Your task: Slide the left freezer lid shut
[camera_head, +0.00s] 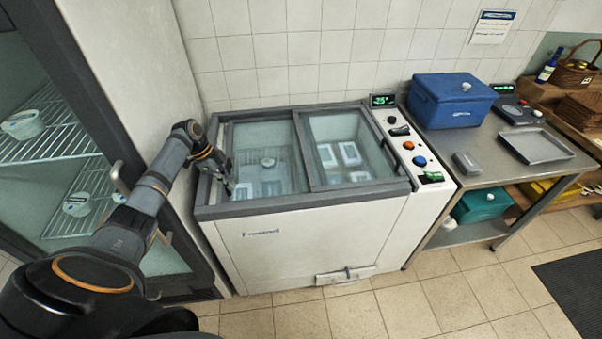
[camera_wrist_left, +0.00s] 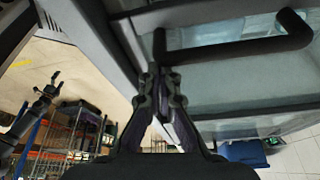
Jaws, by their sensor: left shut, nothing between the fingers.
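The white chest freezer (camera_head: 300,250) stands against the tiled wall with two framed glass lids on top. The left freezer lid (camera_head: 255,140) shows containers through or below it; I cannot tell exactly how far it covers its half. The right freezer lid (camera_head: 345,140) lies beside it behind a dark dividing bar. My left gripper (camera_head: 229,186) is at the left side of the freezer top, fingers pointing down. In the left wrist view the gripper (camera_wrist_left: 160,82) is shut and empty, close beside a dark bar handle (camera_wrist_left: 240,47) over the glass; whether they touch is unclear.
A tall glass-fronted cabinet (camera_head: 140,60) stands close on the left of my arm. A control strip (camera_head: 421,160) runs along the freezer's right side. A steel table (camera_head: 480,150) with a blue cool box (camera_head: 452,98) and a tray (camera_head: 535,146) stands to the right. Floor in front is clear.

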